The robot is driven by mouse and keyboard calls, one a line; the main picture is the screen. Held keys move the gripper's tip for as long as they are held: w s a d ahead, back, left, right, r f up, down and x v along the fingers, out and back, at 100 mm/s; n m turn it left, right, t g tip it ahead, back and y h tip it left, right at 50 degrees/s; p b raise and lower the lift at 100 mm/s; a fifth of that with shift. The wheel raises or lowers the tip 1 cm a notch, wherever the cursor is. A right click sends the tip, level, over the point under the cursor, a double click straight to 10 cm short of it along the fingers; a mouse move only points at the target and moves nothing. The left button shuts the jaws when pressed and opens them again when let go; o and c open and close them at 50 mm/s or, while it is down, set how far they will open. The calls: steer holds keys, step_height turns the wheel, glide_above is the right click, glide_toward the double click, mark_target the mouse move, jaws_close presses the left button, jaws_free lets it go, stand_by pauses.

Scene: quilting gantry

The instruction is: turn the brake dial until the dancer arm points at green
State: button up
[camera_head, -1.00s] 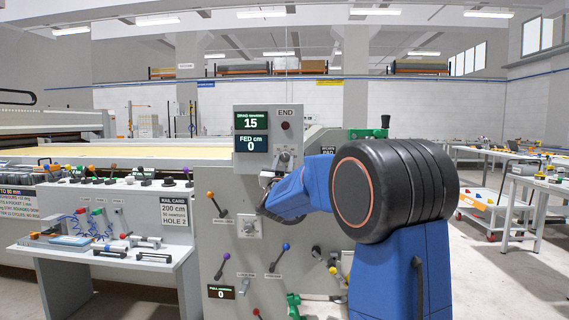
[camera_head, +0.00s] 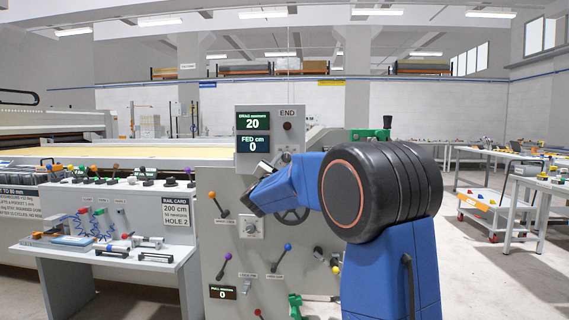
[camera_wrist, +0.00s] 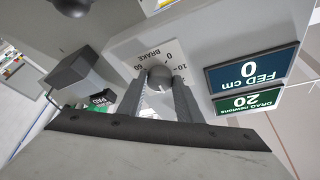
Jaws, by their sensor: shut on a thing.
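In the wrist view the brake dial (camera_wrist: 160,76) is a round grey knob on a white plate marked BRAKE (camera_wrist: 150,52) with printed numbers. My gripper (camera_wrist: 161,88) has its two dark fingers closed on either side of the knob. The drag readout (camera_wrist: 248,101) shows 20 newtons; in the head view it (camera_head: 252,121) reads the same. The fed readout (camera_head: 254,145) shows 0 cm. In the head view my blue arm covers part of the panel below the readouts. I cannot make out the dancer arm or its green mark.
The grey machine panel (camera_head: 222,262) carries several coloured-knob levers and a second dial (camera_head: 250,226). A dark handwheel (camera_head: 292,215) shows behind my arm. A control desk (camera_head: 115,200) stands at left. A white trolley (camera_head: 500,200) stands at right, with open floor before it.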

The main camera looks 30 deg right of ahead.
steer(key=o, duration=1)
steer(key=shift+o, duration=0.2)
steer(key=shift+s+a, duration=0.1)
steer(key=v, duration=1.7)
steer(key=shift+s, duration=0.1)
